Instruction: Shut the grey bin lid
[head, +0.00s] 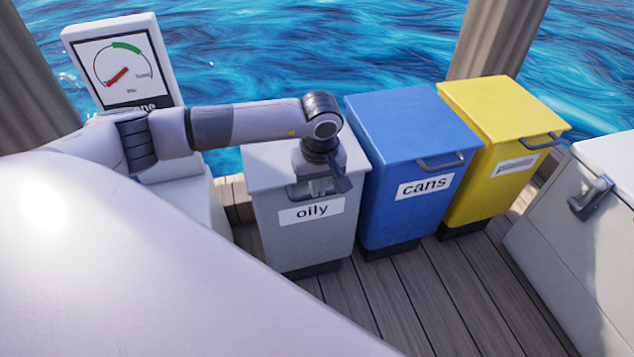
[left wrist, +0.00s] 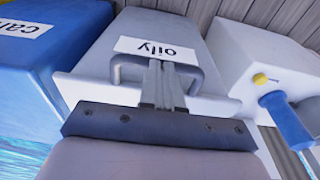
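The grey bin (head: 306,235), labelled "oily", stands left of the blue bin. Its grey lid (head: 262,164) looks level on top, with no clear gap at the front rim; my arm and gripper cover part of it. My left gripper (head: 340,184) points down at the lid's front edge, by the dark handle (head: 298,192). In the left wrist view, the two fingers (left wrist: 164,80) are close together at the middle of the handle (left wrist: 117,68). They look shut and seem to touch the handle, with nothing clearly pinched between them. My right gripper is out of view.
A blue bin (head: 413,135) labelled "cans" stands close to the right, then a yellow bin (head: 505,110). A gauge panel (head: 122,70) is at the back left. A white latched box (head: 590,250) is at the right. Deck planks (head: 400,295) are clear in front.

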